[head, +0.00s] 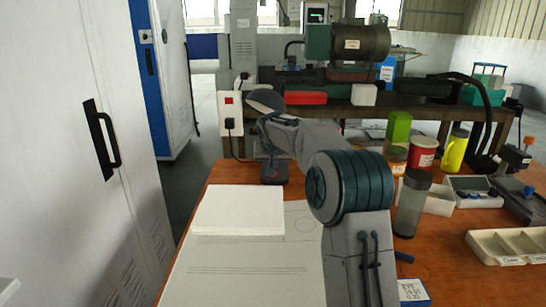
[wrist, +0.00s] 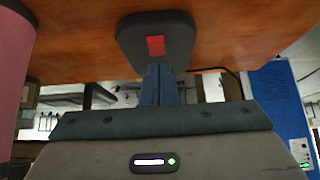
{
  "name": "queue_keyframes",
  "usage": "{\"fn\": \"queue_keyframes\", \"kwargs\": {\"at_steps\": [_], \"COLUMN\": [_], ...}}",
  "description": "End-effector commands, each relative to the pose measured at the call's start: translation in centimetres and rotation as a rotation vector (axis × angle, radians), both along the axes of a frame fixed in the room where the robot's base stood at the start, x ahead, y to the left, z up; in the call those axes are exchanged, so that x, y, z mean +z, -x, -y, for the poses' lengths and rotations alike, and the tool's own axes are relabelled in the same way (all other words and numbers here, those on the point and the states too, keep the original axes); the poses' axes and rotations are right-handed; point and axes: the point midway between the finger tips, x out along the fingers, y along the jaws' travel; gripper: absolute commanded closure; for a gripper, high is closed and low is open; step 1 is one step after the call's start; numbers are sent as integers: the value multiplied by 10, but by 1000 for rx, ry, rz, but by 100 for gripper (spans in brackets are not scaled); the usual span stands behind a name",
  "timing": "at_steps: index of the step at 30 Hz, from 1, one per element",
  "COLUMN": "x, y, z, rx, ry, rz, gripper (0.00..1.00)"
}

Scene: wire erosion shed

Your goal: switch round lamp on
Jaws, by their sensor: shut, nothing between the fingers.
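A dark rounded base with a red square switch (wrist: 156,46) stands on the wooden table in the wrist view; it looks like the round lamp's base (head: 273,172) in the head view, near the table's far left edge. A grey disc (head: 265,99) above it may be the lamp's head; no glow shows on it. My gripper (wrist: 158,68) is shut and empty, its fingertips at the base's edge in the picture, close to the red switch. I cannot tell whether they touch it. In the head view my arm hides much of this area.
White paper block (head: 238,210) and drawing sheet (head: 240,270) lie at front left. A grey-lidded jar (head: 411,205), red tin (head: 423,152), yellow bottle (head: 455,150) and divided tray (head: 510,245) stand right. A wall box with a red switch (head: 229,98) is behind. A white cabinet (head: 70,150) bounds the left.

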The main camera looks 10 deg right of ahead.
Motion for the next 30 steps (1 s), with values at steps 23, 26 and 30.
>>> {"fn": "queue_keyframes", "kwargs": {"at_steps": [23, 26, 30], "x": [-25, -30, -25], "y": [4, 5, 5], "z": [-1, -2, -1], "rx": [0, 1, 0], "ry": [7, 13, 15], "rz": [28, 57, 66], "gripper": [100, 100, 100]}}
